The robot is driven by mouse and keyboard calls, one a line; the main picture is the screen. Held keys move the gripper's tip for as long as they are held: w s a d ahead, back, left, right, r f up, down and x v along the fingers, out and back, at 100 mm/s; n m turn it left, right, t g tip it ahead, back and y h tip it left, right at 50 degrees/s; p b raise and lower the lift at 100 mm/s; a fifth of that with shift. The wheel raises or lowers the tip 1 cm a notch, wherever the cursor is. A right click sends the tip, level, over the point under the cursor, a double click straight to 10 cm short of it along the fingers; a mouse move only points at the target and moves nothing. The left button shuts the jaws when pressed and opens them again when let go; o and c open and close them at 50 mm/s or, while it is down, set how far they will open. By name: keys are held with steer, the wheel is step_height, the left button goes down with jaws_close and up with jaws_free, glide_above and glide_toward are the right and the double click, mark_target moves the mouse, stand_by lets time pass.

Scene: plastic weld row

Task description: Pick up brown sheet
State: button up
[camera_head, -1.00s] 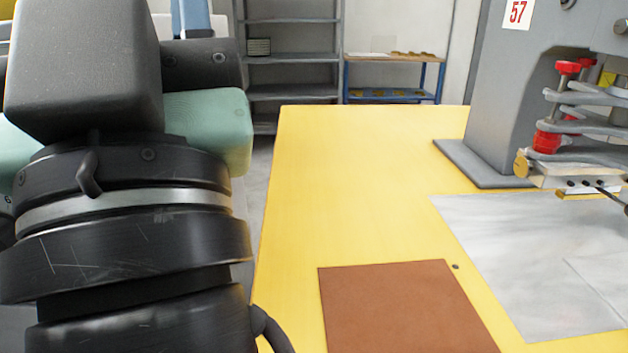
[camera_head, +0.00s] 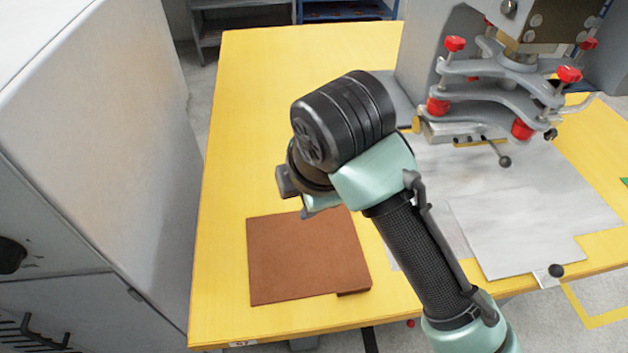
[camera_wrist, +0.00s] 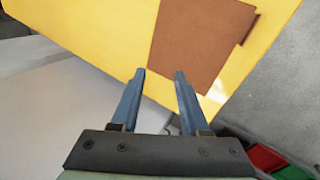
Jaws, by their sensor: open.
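The brown sheet (camera_head: 305,260) lies flat on the yellow table near its front edge in the head view, left of my arm. It has a small tab at its lower right corner. My arm hides part of its upper right edge. In the wrist view the sheet (camera_wrist: 200,42) lies beyond my fingertips, towards the top. My gripper (camera_wrist: 160,74) is open, with two blue fingers apart and nothing between them. The fingers look clear of the sheet. In the head view the fingers are not clearly seen.
A welding machine (camera_head: 500,95) with red knobs stands at the right of the yellow table (camera_head: 235,130). Pale sheets (camera_head: 520,210) lie below it. A grey-white cabinet (camera_head: 90,150) stands left of the table. Red (camera_wrist: 262,157) and green bins are at the wrist view's lower right.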

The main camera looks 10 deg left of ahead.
steer(key=s+d+f+n+g+h+p, duration=0.2)
steer(key=s+d+f+g+h, duration=0.15)
steer(key=s+d, duration=0.35)
steer(key=b, duration=0.2)
glide_above(341, 293)
steer(key=shift+g+y, duration=0.45)
steer(key=f, duration=0.6)
steer(key=shift+s+d+f, duration=0.2)
steer(key=shift+d+f, duration=0.05)
steer(key=shift+w+a+f, duration=0.1)
steer(key=shift+a+f, duration=0.05)
steer(key=shift+f, duration=1.4)
steer(key=shift+w+a+f, duration=0.1)
steer(key=shift+f, duration=1.4)
steer(key=shift+c, duration=0.2)
jaws_close()
steer(key=shift+r, duration=0.1)
